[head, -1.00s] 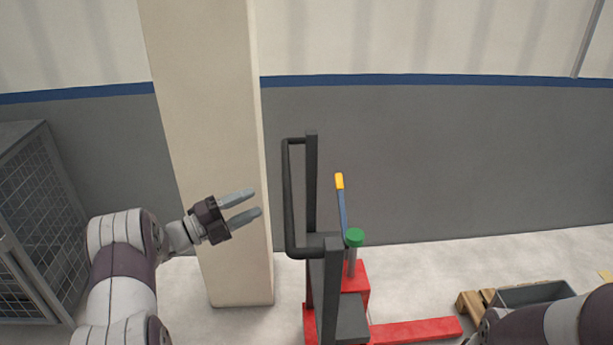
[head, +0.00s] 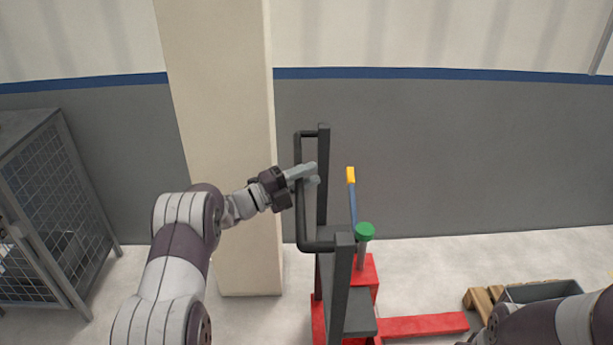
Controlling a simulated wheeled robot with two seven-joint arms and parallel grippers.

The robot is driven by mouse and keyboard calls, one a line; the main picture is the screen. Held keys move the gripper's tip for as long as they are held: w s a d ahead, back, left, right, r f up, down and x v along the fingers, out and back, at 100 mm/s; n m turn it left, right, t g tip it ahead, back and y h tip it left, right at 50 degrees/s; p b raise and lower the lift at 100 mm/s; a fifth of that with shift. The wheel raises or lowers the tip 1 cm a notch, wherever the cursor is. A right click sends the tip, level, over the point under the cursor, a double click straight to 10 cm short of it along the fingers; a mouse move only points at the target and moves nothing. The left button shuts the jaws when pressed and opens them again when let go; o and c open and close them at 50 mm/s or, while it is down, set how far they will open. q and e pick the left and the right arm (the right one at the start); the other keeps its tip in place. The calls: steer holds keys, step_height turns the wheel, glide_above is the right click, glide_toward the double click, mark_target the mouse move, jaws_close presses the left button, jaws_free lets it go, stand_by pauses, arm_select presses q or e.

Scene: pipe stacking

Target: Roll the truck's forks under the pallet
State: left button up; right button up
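The red truck (head: 365,270) stands right of the pillar, with a dark upright frame and a black bar handle (head: 299,215) on its left side. A red fork (head: 425,324) reaches right along the floor toward the wooden pallet (head: 478,300). The pallet is partly hidden by my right arm, so the gap between fork and pallet is unclear. My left gripper (head: 318,175) is at the upright part of the handle, its fingers crossing it. Whether they grip it cannot be told. My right gripper is out of view; only its arm shows at the lower right.
A grey bin (head: 545,291) sits on the pallet. A beige pillar (head: 225,130) stands behind my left arm. A wire mesh cage (head: 60,205) is at the left. The truck has a yellow-tipped blue lever (head: 351,190) and a green knob (head: 365,230). Open floor shows behind the truck.

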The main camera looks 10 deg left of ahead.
arm_select(q)
jaws_close()
stand_by(1.2)
